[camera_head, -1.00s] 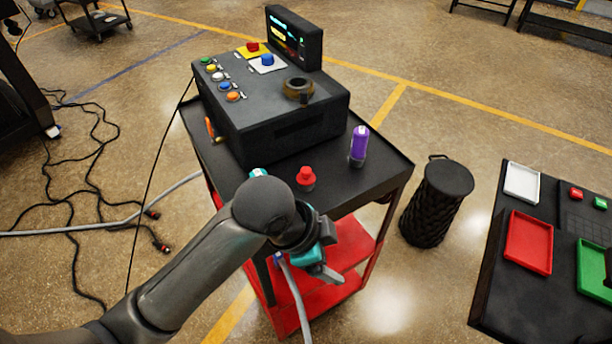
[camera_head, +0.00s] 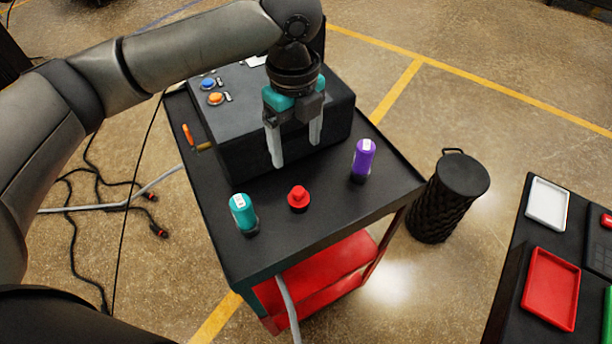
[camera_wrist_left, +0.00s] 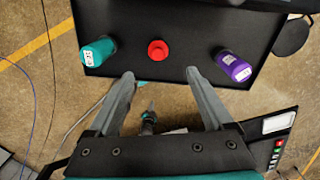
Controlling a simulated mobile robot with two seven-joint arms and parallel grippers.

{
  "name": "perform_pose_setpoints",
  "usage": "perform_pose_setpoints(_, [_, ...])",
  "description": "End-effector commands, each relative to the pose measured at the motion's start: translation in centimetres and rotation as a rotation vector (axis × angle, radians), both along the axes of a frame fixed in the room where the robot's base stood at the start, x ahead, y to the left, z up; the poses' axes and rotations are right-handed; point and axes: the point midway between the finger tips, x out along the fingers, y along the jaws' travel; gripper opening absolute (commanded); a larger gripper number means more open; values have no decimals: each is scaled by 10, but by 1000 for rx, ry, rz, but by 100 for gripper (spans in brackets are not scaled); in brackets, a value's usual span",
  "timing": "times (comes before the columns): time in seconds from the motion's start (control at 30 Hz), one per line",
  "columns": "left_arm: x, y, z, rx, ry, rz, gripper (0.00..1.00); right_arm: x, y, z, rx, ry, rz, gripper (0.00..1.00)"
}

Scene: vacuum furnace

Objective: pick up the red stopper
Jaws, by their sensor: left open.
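The red stopper (camera_head: 298,198) stands on the black top of the cart (camera_head: 290,240), between a teal bottle and a purple bottle. It also shows in the left wrist view (camera_wrist_left: 158,50), ahead of and between the two fingers. My left gripper (camera_head: 296,155) is open and empty, fingers pointing down, above the cart top in front of the furnace box. In the head view its fingertips appear above the stopper, apart from it. In the left wrist view the gripper (camera_wrist_left: 160,76) has wide-spread fingers.
The teal bottle (camera_head: 243,214) stands left of the stopper and the purple bottle (camera_head: 363,160) right of it. The black furnace box (camera_head: 245,140) fills the back of the cart. A black bin (camera_head: 450,200) and a table with a red tray (camera_head: 551,288) stand to the right.

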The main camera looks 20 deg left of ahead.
Motion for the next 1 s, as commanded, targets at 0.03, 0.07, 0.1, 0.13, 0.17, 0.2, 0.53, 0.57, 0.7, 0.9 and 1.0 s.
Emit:
perform_pose_setpoints(0.03, [0, 1, -2, 4, 3, -2, 85, 3, 0, 0, 0, -4, 0, 0])
perform_pose_setpoints(0.07, [0, 2, -4, 4, 4, -2, 85, 2, 0, 0, 0, -4, 0, 0])
perform_pose_setpoints(0.1, [0, 2, -8, 5, 5, -2, 85, -1, 0, 0, 0, 1, 0, 0])
perform_pose_setpoints(0.13, [0, 2, -13, 4, 6, -2, 85, -5, 0, 0, -1, 7, 0, 0])
perform_pose_setpoints(0.17, [-1, 2, -19, 5, 6, -2, 85, -11, -1, 0, -1, 15, 0, 0])
perform_pose_setpoints(0.2, [-1, 2, -27, 5, 7, -3, 85, -19, -1, -1, -2, 27, 0, 0])
perform_pose_setpoints(0.53, [-1, 1, -89, 5, 3, -1, 85, -38, -2, -1, -5, 58, 0, 0])
perform_pose_setpoints(0.57, [0, 1, -92, 3, 3, -1, 85, -36, -2, -1, -5, 55, 0, 0])
perform_pose_setpoints(0.7, [-1, 0, -100, 3, 2, -2, 85, -24, -1, 0, -3, 36, 0, 0])
perform_pose_setpoints(0.9, [-3, -2, -125, 4, 4, -1, 85, -20, -1, 5, -1, 29, 0, 0])
perform_pose_setpoints(1.0, [-3, -3, -140, 3, 3, -1, 85, -20, -1, 5, -1, 29, 0, 0])
